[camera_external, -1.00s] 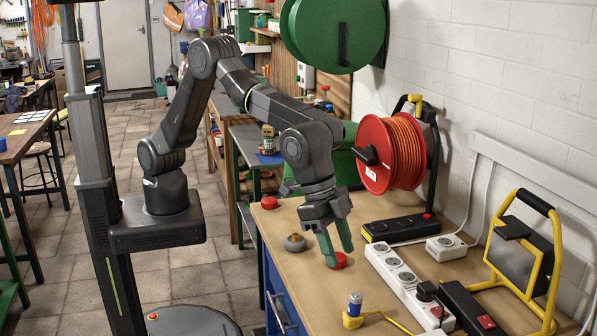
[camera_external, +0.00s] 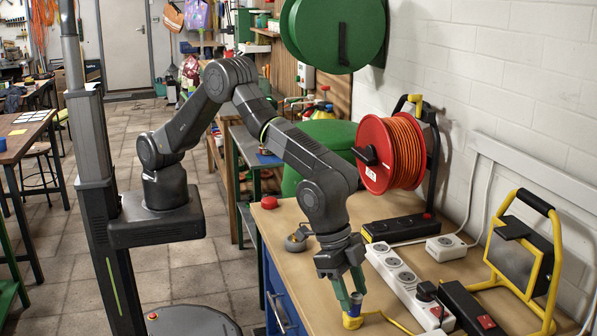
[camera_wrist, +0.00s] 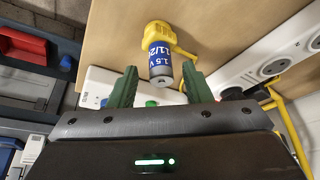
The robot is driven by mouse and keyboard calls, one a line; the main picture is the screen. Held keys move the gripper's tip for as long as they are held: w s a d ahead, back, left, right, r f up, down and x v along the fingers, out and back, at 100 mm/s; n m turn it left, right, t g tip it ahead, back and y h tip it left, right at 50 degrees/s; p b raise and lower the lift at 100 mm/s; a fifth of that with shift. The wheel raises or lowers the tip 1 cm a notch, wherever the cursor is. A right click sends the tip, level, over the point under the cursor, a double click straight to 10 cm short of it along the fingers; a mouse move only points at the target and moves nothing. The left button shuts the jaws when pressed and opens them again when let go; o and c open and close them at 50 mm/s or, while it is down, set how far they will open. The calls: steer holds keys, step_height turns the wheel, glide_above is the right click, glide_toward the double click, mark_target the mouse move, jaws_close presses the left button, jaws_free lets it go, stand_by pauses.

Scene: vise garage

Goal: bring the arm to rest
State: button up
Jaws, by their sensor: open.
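The small blue battery (camera_external: 356,298) has a grey end and appears to stand on the yellow plug (camera_external: 352,322) at the front of the workbench. In the wrist view the battery (camera_wrist: 160,57) shows its "1.5 V" label, with the yellow plug (camera_wrist: 158,33) right behind it. My gripper (camera_external: 352,297) points down at the battery, its green fingers open. In the wrist view my gripper (camera_wrist: 160,70) has one fingertip on each side of the battery, with a visible gap on both sides. The external view partly hides the battery behind a finger.
A white power strip (camera_external: 390,266) and a black-and-red box (camera_external: 466,306) lie to the right. A yellow-framed work lamp (camera_external: 528,250) stands farther right. An orange cable reel (camera_external: 402,150) is behind. A grey round object (camera_external: 295,243) and a red button (camera_external: 269,202) are left of my arm.

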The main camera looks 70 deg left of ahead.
steer(key=x, duration=0.2)
steer(key=shift+f, duration=0.4)
steer(key=shift+d+r, duration=0.1)
steer(key=shift+r, duration=1.25)
